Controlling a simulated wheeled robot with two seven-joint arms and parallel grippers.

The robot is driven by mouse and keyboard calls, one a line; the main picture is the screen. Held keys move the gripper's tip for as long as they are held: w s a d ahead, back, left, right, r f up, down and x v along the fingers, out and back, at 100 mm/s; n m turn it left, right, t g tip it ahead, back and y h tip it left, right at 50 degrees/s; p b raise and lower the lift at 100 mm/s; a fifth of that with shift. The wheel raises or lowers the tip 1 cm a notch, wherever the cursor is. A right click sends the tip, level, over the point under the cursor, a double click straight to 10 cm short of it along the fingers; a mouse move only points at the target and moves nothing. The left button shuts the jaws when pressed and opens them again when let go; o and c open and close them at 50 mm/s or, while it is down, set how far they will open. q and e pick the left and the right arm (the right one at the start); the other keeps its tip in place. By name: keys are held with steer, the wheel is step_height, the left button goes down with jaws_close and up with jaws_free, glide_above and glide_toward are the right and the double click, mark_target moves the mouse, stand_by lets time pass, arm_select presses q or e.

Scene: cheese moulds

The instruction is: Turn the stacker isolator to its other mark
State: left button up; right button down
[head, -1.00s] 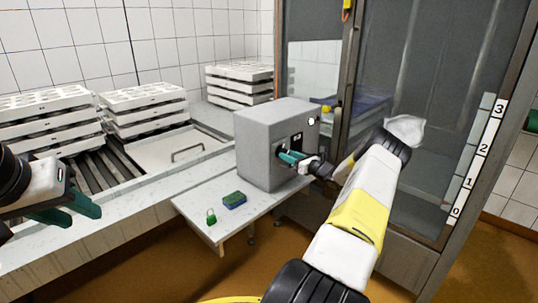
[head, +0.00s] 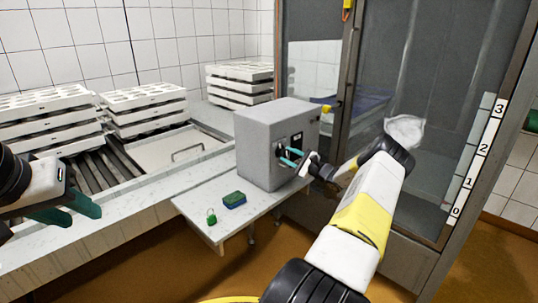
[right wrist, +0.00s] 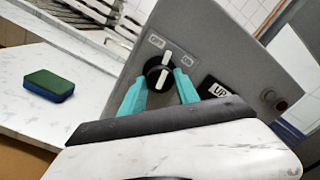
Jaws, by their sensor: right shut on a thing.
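The stacker isolator is a black round knob (right wrist: 159,72) with a white bar, on the front of a grey box (head: 262,146). Two small marks sit above it, one upper left and one to the right. In the right wrist view the white bar is tilted, its upper end pointing between the two marks. My right gripper (right wrist: 160,88) has its teal fingers on either side of the knob, shut on it; it also shows at the box in the head view (head: 289,157). My left gripper (head: 70,209) is at the left edge, its teal fingers apart and empty.
A green-and-blue sponge (head: 234,200) and a green padlock (head: 211,217) lie on the small white table (head: 205,202) before the box. Stacked white moulds (head: 145,105) stand behind. A glazed cabinet (head: 430,110) is at the right. An "UP" label (right wrist: 219,91) is beside the knob.

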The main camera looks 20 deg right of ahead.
steer(key=n, duration=0.3)
steer(key=shift+f+n, duration=0.1)
steer(key=shift+n, duration=2.1)
steer(key=c, duration=0.9)
jaws_free()
steer(key=shift+y, duration=0.3)
steer(key=shift+s+d, duration=0.1)
steer(key=v, duration=0.7)
steer(key=shift+s, duration=0.3)
steer(key=shift+d, duration=0.1)
